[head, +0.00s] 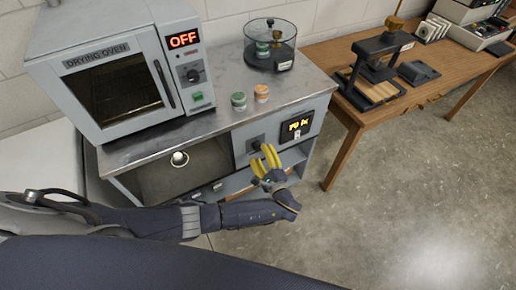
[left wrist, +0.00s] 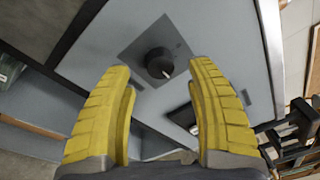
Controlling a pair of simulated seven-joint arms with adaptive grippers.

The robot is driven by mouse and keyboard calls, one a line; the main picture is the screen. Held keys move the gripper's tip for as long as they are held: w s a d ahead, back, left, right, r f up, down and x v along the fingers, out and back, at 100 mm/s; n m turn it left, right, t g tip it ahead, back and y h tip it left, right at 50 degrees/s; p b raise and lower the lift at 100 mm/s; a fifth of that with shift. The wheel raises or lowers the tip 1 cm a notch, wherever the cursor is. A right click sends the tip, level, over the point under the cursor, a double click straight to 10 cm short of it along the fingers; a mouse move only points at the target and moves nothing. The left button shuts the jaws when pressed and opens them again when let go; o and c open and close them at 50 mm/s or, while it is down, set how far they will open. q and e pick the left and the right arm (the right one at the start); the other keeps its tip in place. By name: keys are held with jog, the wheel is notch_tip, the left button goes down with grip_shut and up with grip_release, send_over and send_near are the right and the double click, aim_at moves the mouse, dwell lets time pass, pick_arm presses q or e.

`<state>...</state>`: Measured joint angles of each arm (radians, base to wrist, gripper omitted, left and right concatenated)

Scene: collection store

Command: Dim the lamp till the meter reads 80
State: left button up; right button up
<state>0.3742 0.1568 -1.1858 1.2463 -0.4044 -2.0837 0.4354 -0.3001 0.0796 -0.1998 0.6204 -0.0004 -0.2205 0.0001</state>
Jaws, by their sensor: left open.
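The dark round dimmer knob (head: 257,143) is on the grey front panel of the bench. It shows in the left wrist view (left wrist: 160,62) with a pale pointer mark, on a dark square plate. The meter (head: 298,125) is right of the knob, with yellow glowing characters too blurred to read surely. The lamp (head: 180,158) is a small lit white bulb in the open bay at left. My left gripper (head: 263,156) is in front of the knob with yellow fingers open. In the left wrist view its fingertips (left wrist: 160,68) flank the knob without visible contact. My right gripper is out of view.
A drying oven (head: 115,90) with an OFF display stands on the bench top (head: 160,145). Two small jars (head: 239,100) and a glass vessel (head: 270,45) are beside it. A wooden table (head: 430,60) with a press stands at right. The floor in front is clear.

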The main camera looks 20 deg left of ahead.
aim_at(258, 149)
pick_arm(q)
jog(key=shift+x, duration=1.75)
jog(key=shift+a, duration=0.1)
grip_shut()
